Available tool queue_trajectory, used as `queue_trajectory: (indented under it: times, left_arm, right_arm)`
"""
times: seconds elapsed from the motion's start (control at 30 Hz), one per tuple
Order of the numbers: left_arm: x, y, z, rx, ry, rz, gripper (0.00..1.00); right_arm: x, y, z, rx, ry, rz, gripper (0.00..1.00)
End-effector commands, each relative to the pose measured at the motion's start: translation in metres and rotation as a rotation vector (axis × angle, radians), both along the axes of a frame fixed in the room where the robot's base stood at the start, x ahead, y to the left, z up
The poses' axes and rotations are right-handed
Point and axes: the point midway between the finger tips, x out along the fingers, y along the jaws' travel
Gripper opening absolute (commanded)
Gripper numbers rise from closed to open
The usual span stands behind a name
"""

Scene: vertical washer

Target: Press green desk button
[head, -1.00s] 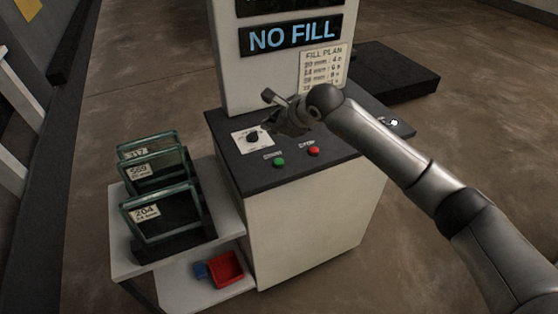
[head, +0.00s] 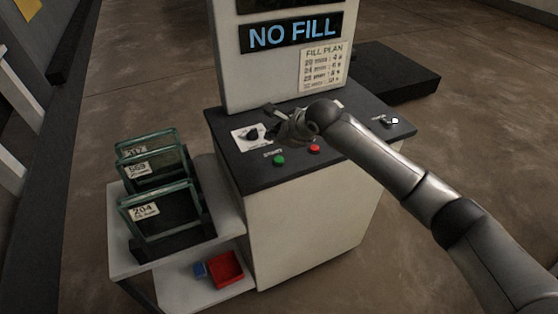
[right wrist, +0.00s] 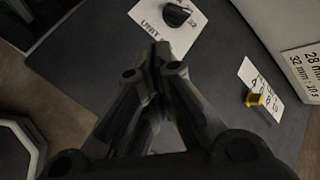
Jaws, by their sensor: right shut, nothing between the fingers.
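The green button (head: 278,160) sits on the dark desk top (head: 290,178) near its front edge, with a small label behind it. A red button (head: 314,148) is to its right. My right gripper (head: 275,128) is over the desk, beside the black knob (head: 252,135) on its white plate, and behind the green button in the picture. In the right wrist view the fingers (right wrist: 160,50) are together with nothing between them, and the knob (right wrist: 177,15) shows just beyond their tips. The green button does not show there. My left gripper is out of view.
A panel reading NO FILL (head: 292,32) rises behind the desk, with a fill plan sheet (head: 323,67) on it. A side shelf (head: 230,218) at left holds several framed glass pieces and a red bin (head: 226,268). A yellow switch (right wrist: 255,99) shows in the wrist view.

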Motion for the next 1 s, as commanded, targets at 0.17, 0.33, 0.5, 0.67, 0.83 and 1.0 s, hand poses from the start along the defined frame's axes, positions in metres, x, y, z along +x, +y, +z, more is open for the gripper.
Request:
queue_trajectory:
  times: [0.17, 0.33, 0.5, 0.67, 0.83, 1.0]
  left_arm:
    - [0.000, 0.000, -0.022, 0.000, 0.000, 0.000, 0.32]
    - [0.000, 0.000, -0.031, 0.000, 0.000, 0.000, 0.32]
    - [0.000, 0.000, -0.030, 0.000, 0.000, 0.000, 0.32]
    - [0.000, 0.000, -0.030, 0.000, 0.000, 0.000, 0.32]
    - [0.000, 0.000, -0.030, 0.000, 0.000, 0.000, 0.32]
    - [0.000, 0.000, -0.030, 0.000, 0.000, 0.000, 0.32]
  right_arm:
    - [0.000, 0.000, -0.032, 0.001, 0.000, 0.001, 0.00]
    - [0.000, 0.000, -0.041, 0.001, 0.000, 0.001, 0.00]
    - [0.000, 0.001, -0.041, 0.001, 0.000, 0.001, 0.00]
    - [0.000, 0.000, -0.041, 0.001, 0.000, 0.001, 0.00]
    - [0.000, 0.000, -0.041, 0.001, 0.000, 0.001, 0.00]
    - [0.000, 0.000, -0.041, 0.001, 0.000, 0.001, 0.00]
